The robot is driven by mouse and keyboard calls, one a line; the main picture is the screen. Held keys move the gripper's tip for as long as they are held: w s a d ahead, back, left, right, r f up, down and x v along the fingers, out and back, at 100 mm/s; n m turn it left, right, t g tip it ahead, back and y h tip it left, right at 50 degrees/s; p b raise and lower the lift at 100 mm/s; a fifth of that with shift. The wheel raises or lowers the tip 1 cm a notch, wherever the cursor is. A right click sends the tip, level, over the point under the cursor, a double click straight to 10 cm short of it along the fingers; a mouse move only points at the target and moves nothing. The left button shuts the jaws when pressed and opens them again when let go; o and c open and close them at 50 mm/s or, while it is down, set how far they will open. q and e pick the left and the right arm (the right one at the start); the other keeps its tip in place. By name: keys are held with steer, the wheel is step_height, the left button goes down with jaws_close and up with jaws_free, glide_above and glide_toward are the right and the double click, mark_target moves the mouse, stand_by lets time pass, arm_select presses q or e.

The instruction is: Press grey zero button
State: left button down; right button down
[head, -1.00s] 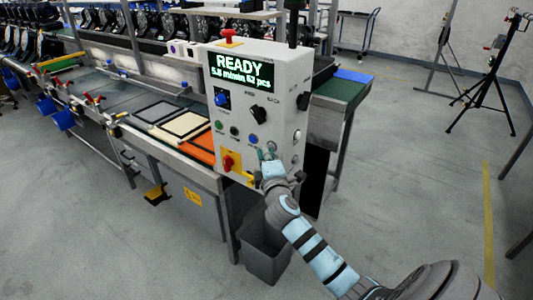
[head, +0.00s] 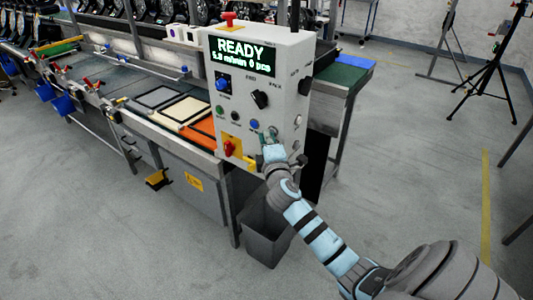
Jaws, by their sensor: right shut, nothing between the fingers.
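The white control box (head: 290,76) stands at the end of the conveyor table. Its display (head: 243,57) reads READY, with a second line that seems to end in 0 pcs. A row of buttons runs below it: green (head: 220,109), black (head: 235,115), blue (head: 254,124). The grey zero button lies at the right end of this row, largely hidden by my right gripper. My right gripper (head: 270,136) is shut and empty, its tips at or very near that button; I cannot tell whether they touch. My left gripper is not in view.
A red emergency button (head: 228,19) tops the box. A red switch on yellow (head: 229,147) sits low on its front, left of my gripper. A grey bin (head: 264,233) stands below. Open floor lies to the right, with a tripod (head: 487,75) farther back.

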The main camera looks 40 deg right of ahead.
steer(key=w+a+v, duration=0.1)
steer(key=a+v, duration=0.1)
steer(key=v, duration=1)
steer(key=shift+p, duration=0.3)
steer(key=shift+r, duration=0.1)
